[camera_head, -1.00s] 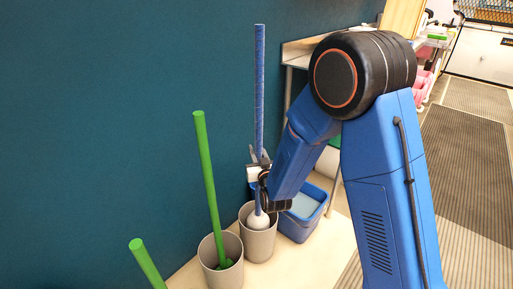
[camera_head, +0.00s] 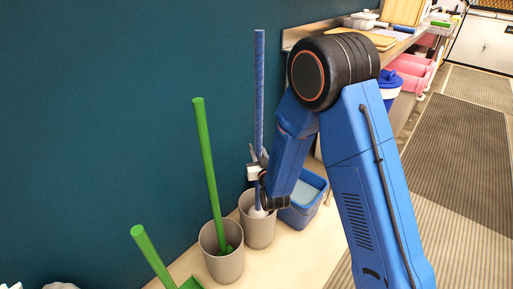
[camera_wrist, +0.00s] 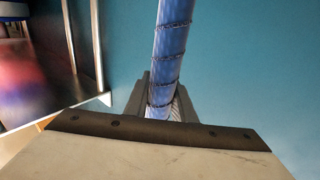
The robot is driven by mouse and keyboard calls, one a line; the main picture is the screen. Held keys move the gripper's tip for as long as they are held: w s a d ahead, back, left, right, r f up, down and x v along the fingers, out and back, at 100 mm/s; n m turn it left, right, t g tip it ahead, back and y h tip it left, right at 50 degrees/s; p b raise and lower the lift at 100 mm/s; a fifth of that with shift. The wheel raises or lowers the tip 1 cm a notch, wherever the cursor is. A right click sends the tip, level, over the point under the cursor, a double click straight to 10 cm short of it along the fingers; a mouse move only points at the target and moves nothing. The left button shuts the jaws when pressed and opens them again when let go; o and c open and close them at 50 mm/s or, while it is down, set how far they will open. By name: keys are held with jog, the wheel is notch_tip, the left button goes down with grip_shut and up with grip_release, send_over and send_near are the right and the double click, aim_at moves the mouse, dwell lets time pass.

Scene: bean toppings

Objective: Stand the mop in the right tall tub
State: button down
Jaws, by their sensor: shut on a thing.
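The mop has a long blue handle (camera_head: 259,90) and a white head (camera_head: 257,211). It stands nearly upright, and its head is down inside the right tall tub (camera_head: 258,235), a grey round one. My gripper (camera_head: 257,168) is shut on the blue handle a little above the tub. In the wrist view the blue handle (camera_wrist: 168,60) runs up from between the fingers of my gripper (camera_wrist: 160,108). Whether the head touches the tub's floor is hidden by the rim.
A second grey tub (camera_head: 222,262) at left holds a green-handled tool (camera_head: 207,165). Another green handle (camera_head: 150,255) leans further left. A blue bin (camera_head: 302,205) stands close right of the right tub. A teal wall (camera_head: 100,100) is behind, a counter (camera_head: 300,38) at the back right.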

jog(key=shift+f, duration=0.1)
jog(key=c, duration=1.4)
grip_release()
jog(key=v, duration=0.7)
jog(key=shift+s, duration=0.25)
